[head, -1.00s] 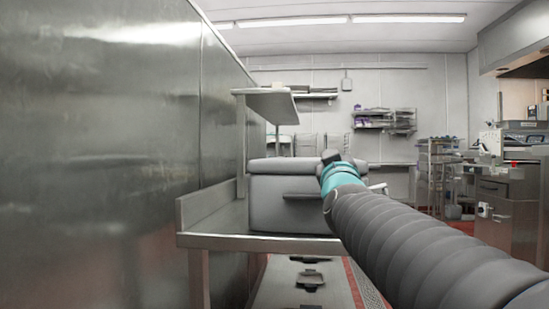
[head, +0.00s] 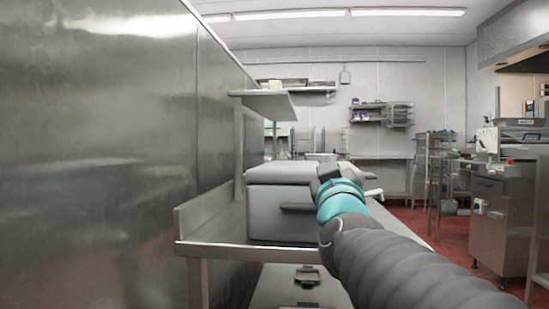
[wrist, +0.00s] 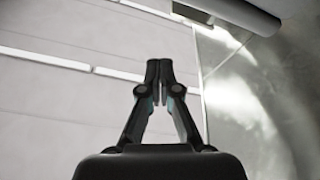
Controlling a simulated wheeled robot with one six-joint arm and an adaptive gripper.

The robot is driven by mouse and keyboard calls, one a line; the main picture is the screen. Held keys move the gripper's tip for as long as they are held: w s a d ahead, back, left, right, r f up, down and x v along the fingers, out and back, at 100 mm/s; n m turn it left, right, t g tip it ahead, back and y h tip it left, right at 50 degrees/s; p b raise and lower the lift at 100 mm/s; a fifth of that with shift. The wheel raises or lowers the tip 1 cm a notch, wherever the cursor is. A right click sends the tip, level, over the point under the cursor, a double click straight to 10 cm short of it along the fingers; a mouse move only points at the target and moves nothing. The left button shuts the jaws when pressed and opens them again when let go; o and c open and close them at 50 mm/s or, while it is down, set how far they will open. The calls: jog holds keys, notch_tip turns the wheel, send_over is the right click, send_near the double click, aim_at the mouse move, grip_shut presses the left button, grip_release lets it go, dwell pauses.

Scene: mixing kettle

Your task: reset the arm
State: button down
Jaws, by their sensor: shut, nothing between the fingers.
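My gripper (wrist: 159,72) shows in the wrist view with its two dark fingers closed together and nothing between them. Ceiling panels and a metal wall lie behind it in that view. In the head view, my arm reaches in from the lower right, with a grey ribbed sleeve and a teal band near its far end. The fingers cannot be made out in the head view.
A metal wall (head: 100,150) fills the left. Ahead, a metal table (head: 210,225) carries a grey box-like appliance (head: 280,205), with a raised shelf (head: 265,103) above. Steel equipment (head: 505,210) stands at right. Red floor (head: 455,240) is open between.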

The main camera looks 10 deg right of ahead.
jog(key=s+a+f+g+y, duration=0.1)
jog(key=a+f+g+y, duration=0.25)
jog(key=f, duration=0.55)
jog(key=a+f+g+y, duration=0.3)
jog(key=a+f, duration=0.1)
jog(key=f, duration=0.6)
jog(key=s+d+f+m+g, duration=0.1)
jog(key=s+f+g, duration=0.7)
jog(key=s+f, duration=1.1)
notch_tip(320, 180, down, 2)
jog(key=shift+f+g+h, duration=0.1)
jog(key=shift+g+h, duration=0.25)
jog(key=shift+h, duration=0.1)
jog(key=shift+a, duration=0.1)
